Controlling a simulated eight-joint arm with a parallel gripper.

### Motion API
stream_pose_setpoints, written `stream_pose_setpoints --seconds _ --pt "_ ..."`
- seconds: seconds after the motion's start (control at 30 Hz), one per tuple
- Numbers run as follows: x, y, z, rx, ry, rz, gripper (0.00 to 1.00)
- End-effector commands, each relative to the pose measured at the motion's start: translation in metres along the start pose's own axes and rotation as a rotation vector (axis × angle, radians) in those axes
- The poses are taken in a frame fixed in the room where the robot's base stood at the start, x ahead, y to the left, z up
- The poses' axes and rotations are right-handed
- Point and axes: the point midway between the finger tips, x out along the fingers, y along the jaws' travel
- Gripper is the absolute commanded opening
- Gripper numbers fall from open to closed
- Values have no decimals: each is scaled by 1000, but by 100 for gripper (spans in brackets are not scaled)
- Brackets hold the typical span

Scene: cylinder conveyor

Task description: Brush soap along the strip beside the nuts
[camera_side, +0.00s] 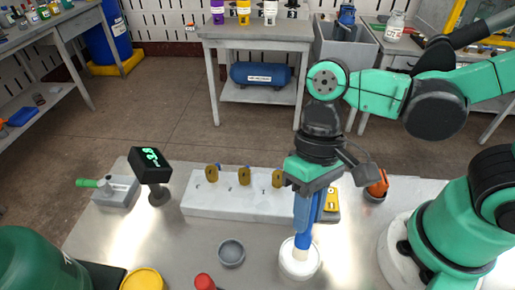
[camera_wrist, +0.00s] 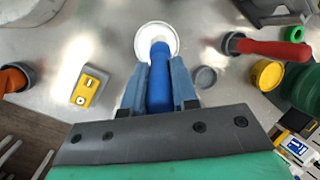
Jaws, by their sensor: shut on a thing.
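My gripper (camera_side: 306,205) is shut on a blue brush handle (camera_side: 303,238), held upright. In the wrist view the blue handle (camera_wrist: 159,85) lies between the two fingers. The brush's lower end reaches down into a round white pot (camera_side: 299,266), which also shows in the wrist view (camera_wrist: 149,33). The bristles are hidden, and I cannot tell whether they touch the bottom. A long white block (camera_side: 225,205) lies behind the pot, with brass-coloured nuts (camera_side: 244,176) standing along it. My gripper covers the block's right part. I cannot make out a separate soap strip.
A small grey bowl (camera_side: 231,253) stands left of the pot. A red handle (camera_side: 204,282) and yellow can (camera_side: 143,281) are at the front. A yellow device (camera_side: 332,203) and an orange tool in a cup (camera_side: 378,187) are right. A display (camera_side: 150,166) stands left.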

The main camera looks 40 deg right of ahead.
Motion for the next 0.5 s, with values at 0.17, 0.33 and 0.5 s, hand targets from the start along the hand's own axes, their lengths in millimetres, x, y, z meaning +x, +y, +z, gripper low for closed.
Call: stream_pose_setpoints --seconds 0.17,0.33,0.5 --pt "2 0 -1 0 0 0 0" --pt "4 1 -1 0 0 0 0" --pt "6 1 -2 0 0 0 0"
